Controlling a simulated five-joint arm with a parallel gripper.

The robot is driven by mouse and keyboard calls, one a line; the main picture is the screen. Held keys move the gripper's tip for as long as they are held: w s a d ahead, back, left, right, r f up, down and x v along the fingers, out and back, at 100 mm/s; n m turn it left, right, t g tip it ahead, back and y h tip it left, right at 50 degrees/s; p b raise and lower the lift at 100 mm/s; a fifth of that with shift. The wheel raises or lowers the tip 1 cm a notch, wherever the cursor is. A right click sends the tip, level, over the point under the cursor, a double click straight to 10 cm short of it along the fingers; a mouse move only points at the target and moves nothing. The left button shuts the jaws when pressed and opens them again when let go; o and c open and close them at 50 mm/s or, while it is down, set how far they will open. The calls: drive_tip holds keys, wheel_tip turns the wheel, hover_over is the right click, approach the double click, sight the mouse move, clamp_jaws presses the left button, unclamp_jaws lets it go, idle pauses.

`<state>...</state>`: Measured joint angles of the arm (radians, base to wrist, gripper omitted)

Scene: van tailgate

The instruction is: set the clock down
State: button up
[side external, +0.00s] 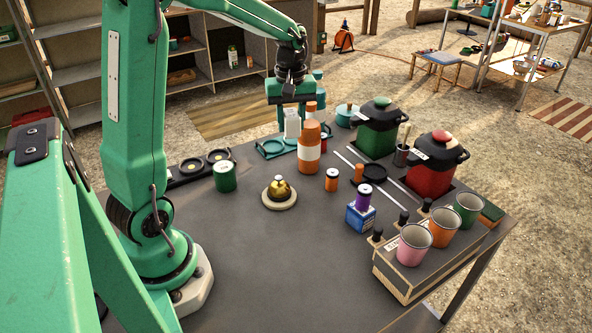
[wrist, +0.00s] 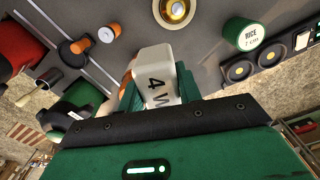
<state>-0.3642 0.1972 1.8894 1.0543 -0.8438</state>
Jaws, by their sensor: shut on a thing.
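My gripper (side external: 291,122) is shut on a white, block-shaped thing, which I take to be the clock (side external: 292,124). No dial shows; in the wrist view the white clock (wrist: 156,75) bears dark marks like "4" and "W" on the facing side. The green fingers of my gripper (wrist: 158,85) stand on either side of it. My gripper is over the far side of the dark table, behind the orange bottle (side external: 309,157). Whether the clock's underside touches anything is hidden.
A teal ring-shaped holder (side external: 270,149) lies near the clock. A gold bell (side external: 279,188), a green tin (side external: 225,176) and a green pot (side external: 377,128) stand around it. A red pot (side external: 431,175) is farther right. The table's (side external: 270,270) near middle is clear.

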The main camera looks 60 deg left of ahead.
drive_tip(key=s+a+n, duration=0.2)
drive_tip(key=a+n, duration=0.2)
drive_tip(key=a, duration=0.5)
drive_tip(key=f, duration=0.5)
drive_tip(key=shift+w+a+f, duration=0.15)
drive_tip(key=shift+a+f, duration=0.05)
drive_tip(key=shift+a, duration=0.15)
drive_tip(key=shift+a+f, duration=0.1)
hover_over(244, 152)
wheel_tip(244, 152, down, 7)
drive_tip(key=shift+r, duration=0.1)
drive_tip(key=shift+f, duration=2)
drive_tip(key=shift+f, duration=0.1)
